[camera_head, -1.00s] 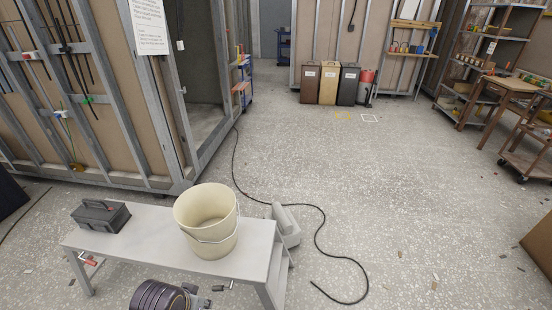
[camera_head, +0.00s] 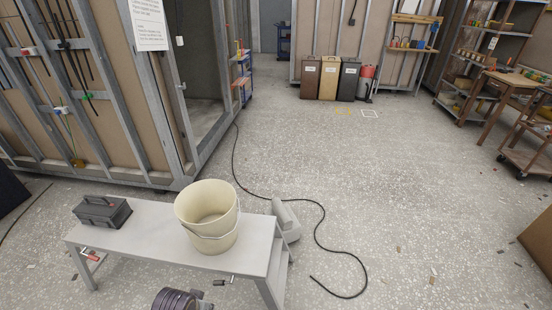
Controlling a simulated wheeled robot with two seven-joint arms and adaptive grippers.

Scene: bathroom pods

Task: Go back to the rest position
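A cream bucket (camera_head: 207,210) with a wire handle stands upright on a light grey bench (camera_head: 155,243). A dark grey toolbox (camera_head: 102,212) sits at the bench's left end. No gripper is seen touching either one.
A black cable (camera_head: 322,231) snakes over the floor right of the bench, near a pale grey object (camera_head: 286,219). A framed wall (camera_head: 110,100) stands at left. Three bins (camera_head: 329,79) stand at the back. A wooden table (camera_head: 500,88) is at right. The middle floor is clear.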

